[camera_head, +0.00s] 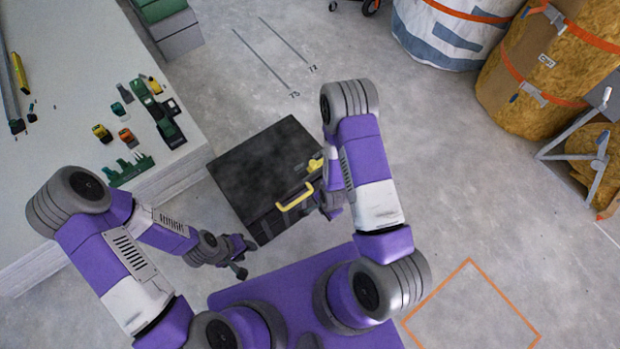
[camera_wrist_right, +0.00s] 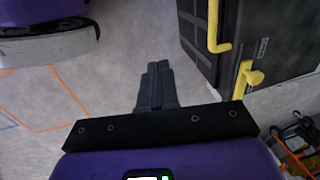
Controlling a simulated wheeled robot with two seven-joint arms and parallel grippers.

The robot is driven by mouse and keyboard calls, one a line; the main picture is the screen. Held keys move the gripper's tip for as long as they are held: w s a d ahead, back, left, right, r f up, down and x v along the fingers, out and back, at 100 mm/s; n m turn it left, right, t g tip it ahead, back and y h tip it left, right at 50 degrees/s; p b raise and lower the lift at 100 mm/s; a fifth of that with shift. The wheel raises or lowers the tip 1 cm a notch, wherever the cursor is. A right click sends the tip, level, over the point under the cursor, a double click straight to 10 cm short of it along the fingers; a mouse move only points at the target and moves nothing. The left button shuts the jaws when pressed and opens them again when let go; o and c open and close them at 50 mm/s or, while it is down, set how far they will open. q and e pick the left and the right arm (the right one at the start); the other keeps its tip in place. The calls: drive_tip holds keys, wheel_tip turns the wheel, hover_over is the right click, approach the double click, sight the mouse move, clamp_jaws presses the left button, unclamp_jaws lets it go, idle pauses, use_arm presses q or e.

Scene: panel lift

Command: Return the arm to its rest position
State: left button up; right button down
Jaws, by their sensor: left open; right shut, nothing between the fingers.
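My left gripper (camera_head: 246,257) is open and empty, low over the floor by the near left corner of a black case. My right gripper (camera_wrist_right: 157,70) is shut with nothing between its fingers, which point over bare floor in the right wrist view. In the head view my right arm (camera_head: 362,150) bends down beside the case's right end, and its gripper is mostly hidden behind the arm. The black case (camera_head: 262,165) lies on the floor with a yellow handle (camera_head: 295,197) and a yellow latch (camera_head: 315,164). The case (camera_wrist_right: 285,35) also shows at upper right in the right wrist view.
A pale workbench (camera_head: 60,150) with several green and yellow tools stands at left. Strapped insulation rolls (camera_head: 535,70) and a white-blue bag (camera_head: 450,35) stand at upper right. An orange square (camera_head: 470,261) marks the floor at lower right. The floor right of my right arm is clear.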

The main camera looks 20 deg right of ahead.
drive_tip(key=shift+s, duration=0.1)
drive_tip(key=s+a+r+n+g+y+p, duration=0.1)
drive_tip(key=s+a+r+n+y+p, duration=0.2)
drive_tip(key=s+a+r+n, duration=0.2)
drive_tip(key=a+r+n, duration=0.3)
drive_tip(key=r+n, duration=0.1)
drive_tip(key=n, duration=0.3)
drive_tip(key=shift+s+a+y, duration=0.2)
drive_tip(key=shift+a+y, duration=0.1)
drive_tip(key=shift+y, duration=0.1)
